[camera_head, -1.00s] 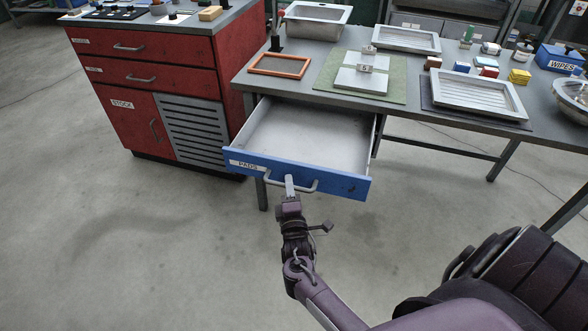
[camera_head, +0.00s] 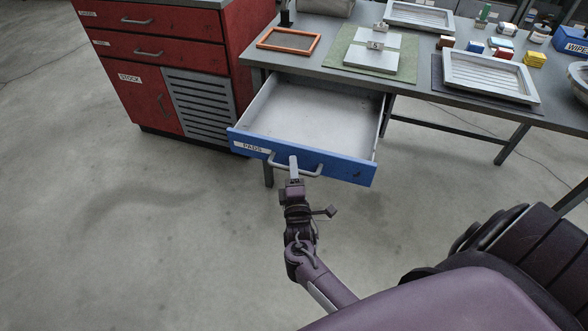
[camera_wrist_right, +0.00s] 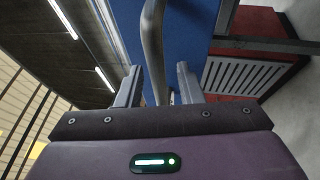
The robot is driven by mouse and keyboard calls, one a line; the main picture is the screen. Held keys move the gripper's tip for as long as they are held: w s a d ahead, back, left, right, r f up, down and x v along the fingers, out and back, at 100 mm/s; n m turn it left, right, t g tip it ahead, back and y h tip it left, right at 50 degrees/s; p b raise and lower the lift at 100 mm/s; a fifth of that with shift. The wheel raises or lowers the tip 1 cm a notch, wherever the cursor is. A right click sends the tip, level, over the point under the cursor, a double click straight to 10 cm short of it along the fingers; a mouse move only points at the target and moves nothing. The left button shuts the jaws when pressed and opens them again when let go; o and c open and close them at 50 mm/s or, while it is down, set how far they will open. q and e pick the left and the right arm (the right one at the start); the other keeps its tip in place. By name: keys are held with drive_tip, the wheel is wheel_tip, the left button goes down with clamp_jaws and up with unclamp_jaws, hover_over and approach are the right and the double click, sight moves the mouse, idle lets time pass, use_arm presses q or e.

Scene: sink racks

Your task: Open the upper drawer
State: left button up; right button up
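A blue-fronted drawer (camera_head: 340,167) labelled PADS hangs under the grey worktable. It stands far out, and its pale interior (camera_head: 310,105) looks empty. My right gripper (camera_head: 294,163) is at the drawer's grey bar handle (camera_head: 313,172). In the right wrist view the two fingers (camera_wrist_right: 158,85) stand apart, one on each side of the handle bar (camera_wrist_right: 152,45), with visible gaps. The gripper is open around the bar; contact cannot be told. My left gripper is not in view.
A red cabinet (camera_head: 190,55) with two shut drawers and a STOCK door stands left of the table. The worktable (camera_head: 330,65) carries an orange frame (camera_head: 289,39), metal trays and small boxes. The floor (camera_head: 160,230) at left is clear.

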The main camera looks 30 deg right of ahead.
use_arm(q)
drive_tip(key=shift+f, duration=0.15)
use_arm(e)
drive_tip(key=v, duration=0.7)
drive_tip(key=shift+s+a, duration=0.2)
drive_tip(key=shift+s, duration=0.15)
drive_tip(key=shift+f, duration=0.15)
